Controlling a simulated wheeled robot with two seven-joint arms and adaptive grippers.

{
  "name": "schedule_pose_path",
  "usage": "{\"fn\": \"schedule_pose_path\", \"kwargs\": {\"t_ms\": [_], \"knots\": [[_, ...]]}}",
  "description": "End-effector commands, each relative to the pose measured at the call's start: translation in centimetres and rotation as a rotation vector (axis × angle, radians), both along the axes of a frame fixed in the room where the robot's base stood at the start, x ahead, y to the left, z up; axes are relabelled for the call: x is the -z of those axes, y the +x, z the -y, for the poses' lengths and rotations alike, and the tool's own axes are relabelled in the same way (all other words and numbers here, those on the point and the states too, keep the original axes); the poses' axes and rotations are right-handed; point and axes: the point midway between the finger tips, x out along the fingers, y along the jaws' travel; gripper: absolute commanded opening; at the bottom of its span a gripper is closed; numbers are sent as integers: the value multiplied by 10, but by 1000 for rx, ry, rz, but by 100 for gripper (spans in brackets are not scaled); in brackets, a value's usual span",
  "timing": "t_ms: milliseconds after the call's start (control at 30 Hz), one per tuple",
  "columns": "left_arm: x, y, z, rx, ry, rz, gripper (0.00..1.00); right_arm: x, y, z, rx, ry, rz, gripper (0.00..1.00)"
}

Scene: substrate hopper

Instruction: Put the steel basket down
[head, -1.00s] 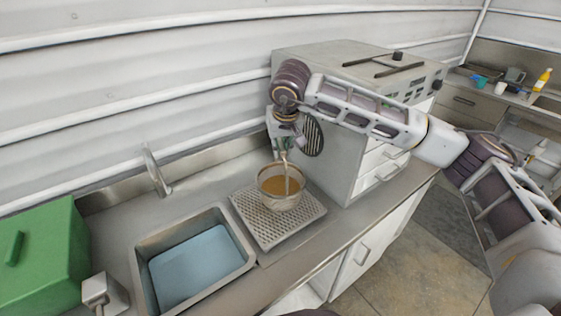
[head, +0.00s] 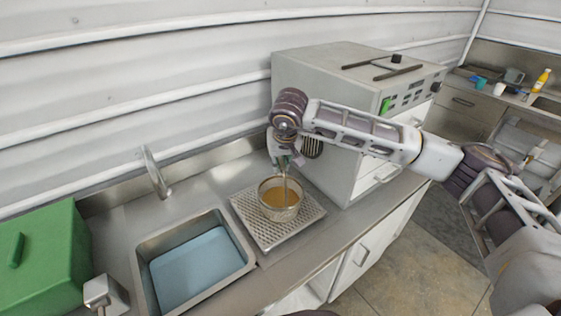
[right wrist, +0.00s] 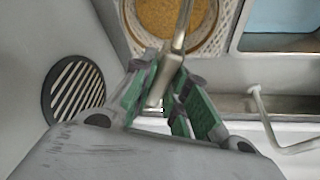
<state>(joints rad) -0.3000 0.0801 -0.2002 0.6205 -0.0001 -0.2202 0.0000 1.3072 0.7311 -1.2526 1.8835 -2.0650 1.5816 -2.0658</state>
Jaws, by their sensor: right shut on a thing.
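The steel basket (head: 266,207) is a round mesh bowl with brown-orange contents and an upright handle (head: 285,186). It is over the perforated drain tray (head: 262,240); I cannot tell whether it touches it. My right gripper (head: 284,167) is above the basket, shut on the handle. In the right wrist view the gripper's green fingers (right wrist: 166,84) close on the handle's end, and the basket (right wrist: 221,38) shows at the top, partly cut off. My left gripper is not in view.
A sink (head: 240,262) with a blue bottom lies left of the tray. A green box (head: 50,255) stands at the far left, a faucet (head: 154,172) behind the sink. A large grey machine (head: 330,95) stands close to the right of the basket. Bare counter lies behind the tray.

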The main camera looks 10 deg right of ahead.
Motion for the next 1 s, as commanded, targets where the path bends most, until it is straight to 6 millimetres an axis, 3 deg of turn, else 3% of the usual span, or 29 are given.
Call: {"fn": "schedule_pose_path", "kwargs": {"t_ms": [567, 600, 767, 1000], "knots": [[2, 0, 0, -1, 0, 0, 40, 6, 1, 0, 0, 2, 6, 0], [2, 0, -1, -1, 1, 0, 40, 8, 0, 0, 0, 0, 2, 17], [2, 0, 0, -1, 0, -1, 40, 8, 0, 0, 0, 0, 2, 37], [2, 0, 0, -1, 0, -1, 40, 8, 0, 0, 0, 0, 2, 37]]}}
